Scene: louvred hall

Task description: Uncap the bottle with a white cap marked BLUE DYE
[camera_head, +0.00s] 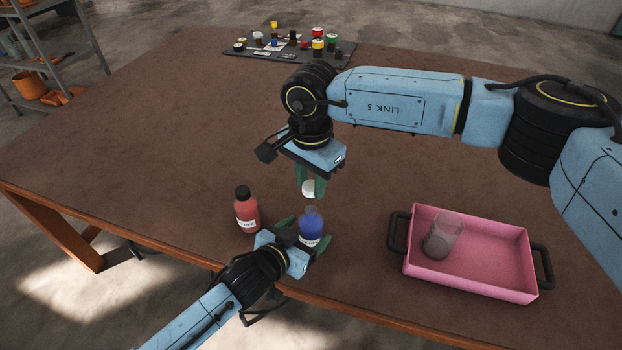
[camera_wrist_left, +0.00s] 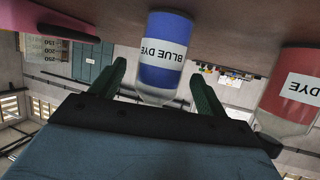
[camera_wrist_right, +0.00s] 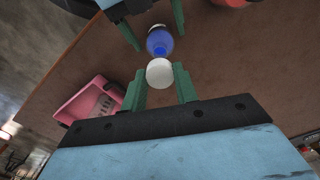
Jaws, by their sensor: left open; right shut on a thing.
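The blue bottle (camera_head: 311,228) stands on the table; its label reads BLUE DYE in the left wrist view (camera_wrist_left: 163,55). Its top is bare, with no cap on it. My left gripper (camera_head: 306,236) is open, its fingers on either side of the bottle. My right gripper (camera_head: 311,187) is shut on the white cap (camera_head: 310,188) and holds it above the bottle, apart from it. The cap also shows between the right fingers in the right wrist view (camera_wrist_right: 159,73).
A red bottle (camera_head: 246,211) with a black cap stands just left of the blue one. A pink tray (camera_head: 500,250) with dark handles holds a clear beaker (camera_head: 443,236) at the right. A dark board (camera_head: 340,52) with several small items lies at the far edge. The table's middle left is clear.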

